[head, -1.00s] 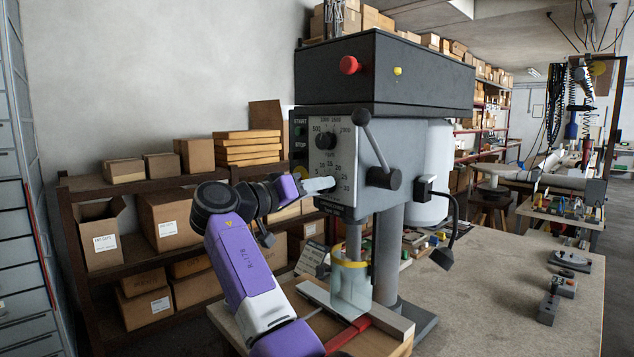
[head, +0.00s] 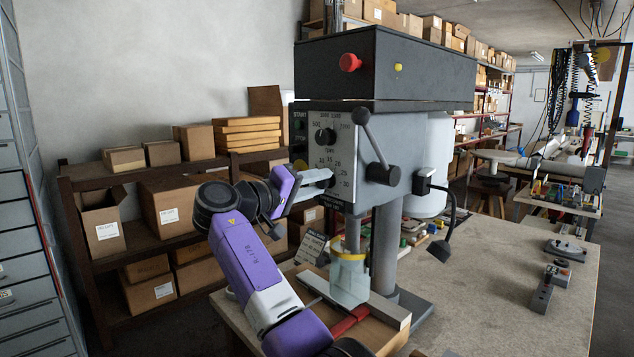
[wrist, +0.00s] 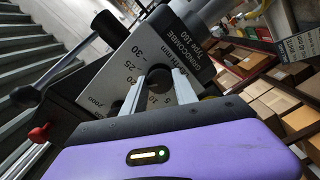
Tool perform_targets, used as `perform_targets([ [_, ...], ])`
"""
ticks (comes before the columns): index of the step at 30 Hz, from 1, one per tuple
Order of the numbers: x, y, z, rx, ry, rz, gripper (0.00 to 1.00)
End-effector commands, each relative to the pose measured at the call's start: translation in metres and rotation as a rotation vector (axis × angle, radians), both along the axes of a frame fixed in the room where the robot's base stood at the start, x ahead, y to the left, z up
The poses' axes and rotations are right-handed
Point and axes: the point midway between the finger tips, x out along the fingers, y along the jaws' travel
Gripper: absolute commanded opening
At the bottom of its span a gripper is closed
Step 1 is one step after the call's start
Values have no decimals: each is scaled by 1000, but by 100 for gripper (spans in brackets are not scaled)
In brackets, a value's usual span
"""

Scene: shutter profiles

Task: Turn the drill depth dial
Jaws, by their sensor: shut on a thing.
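The drill press's grey control panel (head: 338,140) faces left in the head view. The depth dial is a dark round knob (wrist: 158,75) low on that panel, beside a scale of numbers in the wrist view. My gripper (head: 328,179) reaches the panel's lower part from the left, and its fingers hide the dial in the head view. In the wrist view, my gripper (wrist: 160,88) has one pale finger on each side of the knob and is shut on it. The dial's exact setting cannot be read.
The speed knob (head: 325,136) sits just above my gripper. The feed lever (head: 374,145) sticks out to the right of the panel. A clear chuck guard (head: 349,280) hangs below. Shelves with cardboard boxes (head: 168,215) stand behind my arm.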

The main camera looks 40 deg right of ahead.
Motion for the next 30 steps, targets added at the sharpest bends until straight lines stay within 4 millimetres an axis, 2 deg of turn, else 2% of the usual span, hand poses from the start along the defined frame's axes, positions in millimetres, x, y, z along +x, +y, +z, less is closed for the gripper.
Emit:
perform_targets([
  [9,2,2,2,-5,-1,9,0],
  [10,2,2,2,-5,-1,7,40],
  [12,2,2,2,-5,-1,6,54],
  [23,1,3,0,-2,-1,3,56],
  [26,1,13,-1,-2,-2,4,56],
  [30,0,36,-2,-3,-1,6,56],
])
